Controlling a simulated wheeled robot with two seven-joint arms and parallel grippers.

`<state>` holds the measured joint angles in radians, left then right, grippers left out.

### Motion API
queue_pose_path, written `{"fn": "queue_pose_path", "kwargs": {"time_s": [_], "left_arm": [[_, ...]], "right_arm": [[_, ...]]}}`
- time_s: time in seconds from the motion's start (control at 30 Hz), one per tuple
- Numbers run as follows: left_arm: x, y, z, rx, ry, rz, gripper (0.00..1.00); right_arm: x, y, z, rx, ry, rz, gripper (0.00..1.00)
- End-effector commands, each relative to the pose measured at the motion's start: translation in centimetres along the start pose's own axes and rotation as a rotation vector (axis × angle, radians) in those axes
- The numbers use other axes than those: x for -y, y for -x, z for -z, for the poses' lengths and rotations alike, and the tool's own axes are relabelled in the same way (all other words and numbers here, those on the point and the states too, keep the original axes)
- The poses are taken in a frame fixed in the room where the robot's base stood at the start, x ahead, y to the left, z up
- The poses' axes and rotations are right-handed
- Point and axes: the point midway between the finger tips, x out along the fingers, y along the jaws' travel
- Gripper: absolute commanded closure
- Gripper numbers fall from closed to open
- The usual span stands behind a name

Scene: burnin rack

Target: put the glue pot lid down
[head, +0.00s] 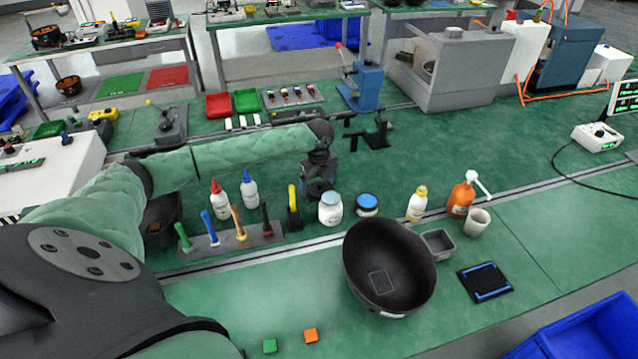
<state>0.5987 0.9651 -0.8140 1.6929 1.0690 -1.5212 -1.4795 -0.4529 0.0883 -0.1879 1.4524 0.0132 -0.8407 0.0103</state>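A white jar (330,209) with a pale top stands on the green bench, and a shorter pot with a blue top (367,204) stands just to its right. I cannot tell for sure which is the glue pot. My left gripper (319,184) points down behind and slightly left of the white jar. A dark round shape shows at its fingertips. I cannot tell whether this is a lid in its grasp, a part of the gripper or something on the bench, and the finger gap is not clear. My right gripper is not in view.
A rack (232,246) of coloured-handled tools and two capped bottles (220,200) stand left of the jars. A big dark bowl (402,268) stands in front. A yellow-capped bottle (417,205) and an orange pump bottle (461,197) stand right.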

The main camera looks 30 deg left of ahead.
Motion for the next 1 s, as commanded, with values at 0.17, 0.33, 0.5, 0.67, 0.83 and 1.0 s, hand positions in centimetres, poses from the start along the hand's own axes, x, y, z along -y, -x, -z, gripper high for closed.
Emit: {"fn": "queue_pose_path", "kwargs": {"time_s": [0.17,0.33,0.5,0.67,0.83,1.0], "left_arm": [[0.0,0.1,0.0,0.0,0.0,0.0,0.1],[0.0,1.0,-0.1,0.001,0.001,0.001,0.1],[0.1,3.7,-0.1,0.002,0.0,0.003,0.1],[0.1,6.9,-0.1,0.002,0.0,0.002,0.1],[0.1,9.8,-0.1,0.001,0.001,0.003,0.1],[0.1,11.6,0.0,0.0,0.0,0.001,0.1]], "right_arm": [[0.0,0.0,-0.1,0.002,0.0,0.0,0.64],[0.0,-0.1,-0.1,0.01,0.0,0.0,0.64],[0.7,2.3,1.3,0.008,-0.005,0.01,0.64],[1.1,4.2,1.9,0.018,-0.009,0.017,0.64],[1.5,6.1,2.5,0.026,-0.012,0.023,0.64],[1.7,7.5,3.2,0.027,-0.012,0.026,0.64]]}}
